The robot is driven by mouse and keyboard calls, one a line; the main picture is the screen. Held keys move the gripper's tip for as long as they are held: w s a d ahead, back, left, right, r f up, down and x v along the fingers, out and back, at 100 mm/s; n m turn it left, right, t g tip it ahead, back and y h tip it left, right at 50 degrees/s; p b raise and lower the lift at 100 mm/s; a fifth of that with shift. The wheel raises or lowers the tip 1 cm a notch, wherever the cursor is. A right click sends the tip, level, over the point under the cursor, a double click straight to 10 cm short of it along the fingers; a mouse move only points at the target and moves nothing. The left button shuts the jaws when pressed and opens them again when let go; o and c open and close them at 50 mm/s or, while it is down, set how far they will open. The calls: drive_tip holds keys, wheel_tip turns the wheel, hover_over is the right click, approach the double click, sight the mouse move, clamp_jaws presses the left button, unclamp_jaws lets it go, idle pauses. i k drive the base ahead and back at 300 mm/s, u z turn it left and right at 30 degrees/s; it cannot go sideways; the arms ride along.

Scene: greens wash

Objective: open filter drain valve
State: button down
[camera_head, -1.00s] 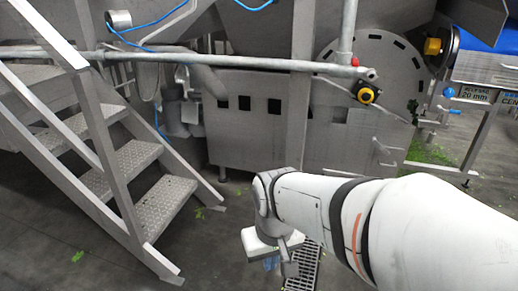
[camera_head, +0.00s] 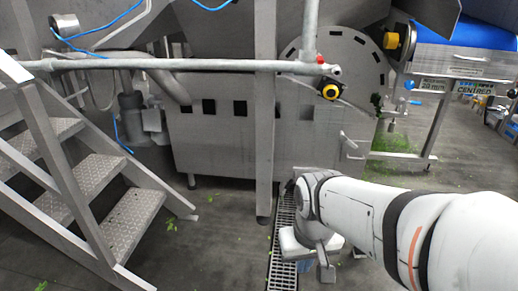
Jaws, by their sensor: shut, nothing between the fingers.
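I cannot tell for certain which part is the filter drain valve. A small grey lever-like fitting (camera_head: 350,143) sticks out at the right of the grey steel tank (camera_head: 225,148). A small red fitting (camera_head: 320,59) sits on the horizontal pipe near its right end, above a yellow and black knob (camera_head: 330,91). My gripper (camera_head: 327,272) points down over the floor, in front of the tank and apart from all these fittings. It is shut and empty. Its fingertips are small and partly hidden by the wrist.
Metal stairs (camera_head: 95,185) with a handrail stand at the left. A vertical post (camera_head: 264,110) and the horizontal pipe (camera_head: 180,64) cross in front of the tank. A floor drain grate (camera_head: 283,240) runs beside my gripper. A blue conveyor (camera_head: 465,62) is at the right. Green scraps lie on the floor.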

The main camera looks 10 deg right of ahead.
sight(288, 186)
drive_tip(key=u, duration=0.05)
drive_tip(key=i, duration=1)
drive_tip(key=z, duration=0.05)
